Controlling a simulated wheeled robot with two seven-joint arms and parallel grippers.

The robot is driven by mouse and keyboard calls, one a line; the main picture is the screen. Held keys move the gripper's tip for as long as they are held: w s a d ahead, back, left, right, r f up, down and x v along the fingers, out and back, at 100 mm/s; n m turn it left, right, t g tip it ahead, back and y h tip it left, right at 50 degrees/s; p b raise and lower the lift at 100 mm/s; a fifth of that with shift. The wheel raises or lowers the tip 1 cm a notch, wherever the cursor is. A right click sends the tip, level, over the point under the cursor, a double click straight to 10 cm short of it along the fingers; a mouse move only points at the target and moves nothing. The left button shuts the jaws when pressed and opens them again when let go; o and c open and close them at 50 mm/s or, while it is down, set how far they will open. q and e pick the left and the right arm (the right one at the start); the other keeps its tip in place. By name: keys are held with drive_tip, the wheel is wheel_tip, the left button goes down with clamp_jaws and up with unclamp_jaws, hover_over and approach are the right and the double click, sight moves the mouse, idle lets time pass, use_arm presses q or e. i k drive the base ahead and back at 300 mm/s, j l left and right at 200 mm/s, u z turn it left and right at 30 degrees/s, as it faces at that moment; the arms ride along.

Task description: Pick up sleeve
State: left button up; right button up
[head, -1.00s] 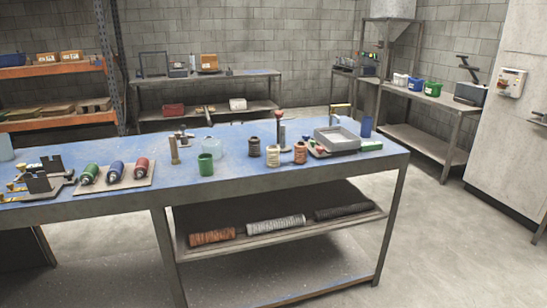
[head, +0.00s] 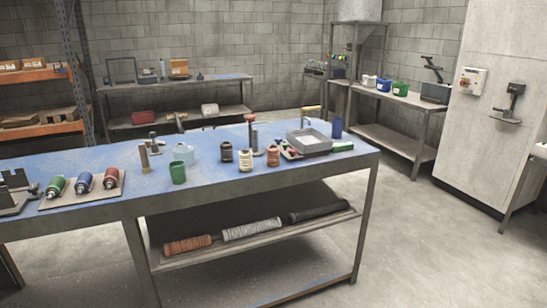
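Three mesh sleeves lie in a row on the lower shelf (head: 225,257) of the blue-topped workbench (head: 110,219). The copper-coloured sleeve (head: 188,244) is at the left, the silver sleeve (head: 251,230) is in the middle, and the black sleeve (head: 318,212) is at the right. They lie on their sides, roughly end to end. Which one the task means cannot be told from the picture. Neither of my grippers shows in the head view.
On the bench top stand a green cup (head: 178,172), several spools, a grey tray (head: 309,142) and a board with three coloured bottles (head: 83,181). The bench's legs and top frame the shelf. Open floor (head: 420,240) lies to the right.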

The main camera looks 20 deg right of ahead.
sight(227, 147)
drive_tip(key=i+l+z, duration=0.45)
drive_tip(key=i+l, duration=1.35)
